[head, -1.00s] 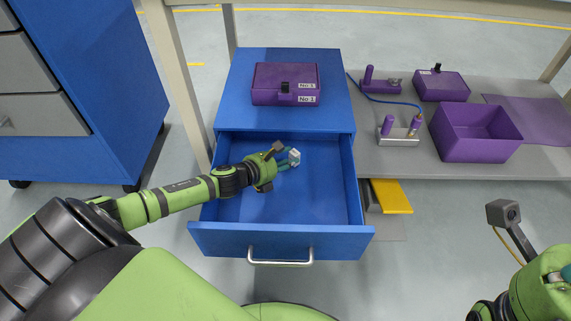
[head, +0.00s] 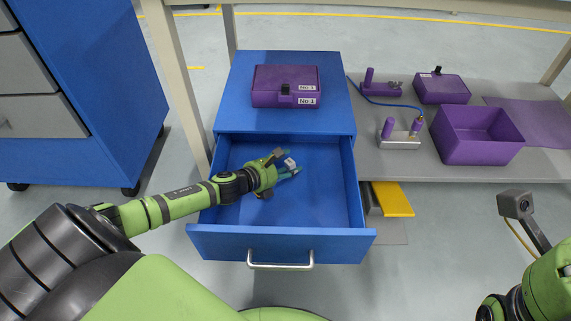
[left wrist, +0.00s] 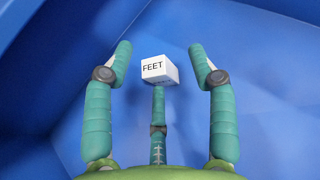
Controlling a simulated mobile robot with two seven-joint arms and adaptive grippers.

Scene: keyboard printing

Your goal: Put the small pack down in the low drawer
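The small pack (head: 289,162) is a white box inside the open blue drawer (head: 310,205). In the left wrist view the small pack (left wrist: 158,69) shows the word FEET and sits just past the tip of the middle finger. My left gripper (head: 291,170) reaches into the drawer from the left. In the left wrist view its two side fingers (left wrist: 160,55) are spread wide, with clear gaps to the pack on both sides. Contact between the middle finger and the pack is unclear. My right gripper is out of the frame; only part of that arm shows at lower right.
A purple case (head: 285,88) labelled No 1 lies on the drawer cabinet. A purple bin (head: 480,152), a smaller purple case (head: 441,88) and a metal fixture (head: 398,142) stand on the grey shelf at right. The drawer's front and right part are free.

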